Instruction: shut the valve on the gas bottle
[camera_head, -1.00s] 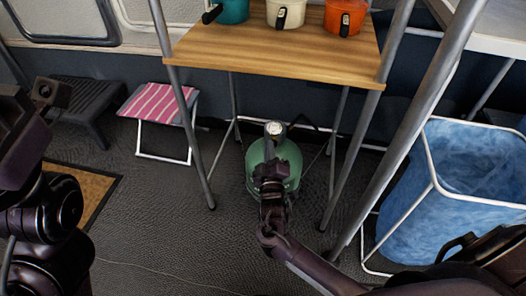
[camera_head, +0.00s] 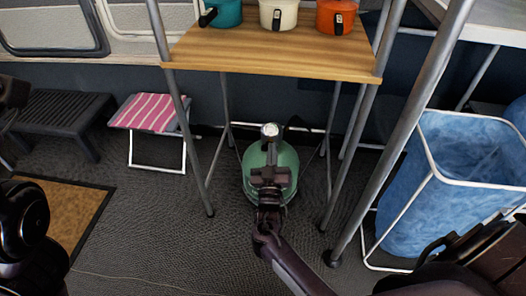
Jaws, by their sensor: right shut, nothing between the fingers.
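The green gas bottle (camera_head: 285,160) stands upright on the dark floor, under the wooden shelf and between the metal legs. A pale round part (camera_head: 270,130) shows at its top; whether this is the valve's handwheel or a gauge is too small to tell. My right gripper (camera_head: 270,172) is in front of the bottle's upper body, below the pale part in the picture. It is shut and empty. Whether it touches the bottle cannot be told. It hides part of the bottle's front. My left arm shows at the left edge; its gripper fingers cannot be made out.
The wooden shelf (camera_head: 270,57) holds a teal pot (camera_head: 226,14), a cream pot (camera_head: 278,15) and an orange pot (camera_head: 336,16). A striped stool (camera_head: 150,112) and black step (camera_head: 60,108) stand left. A blue bin (camera_head: 420,200) stands right.

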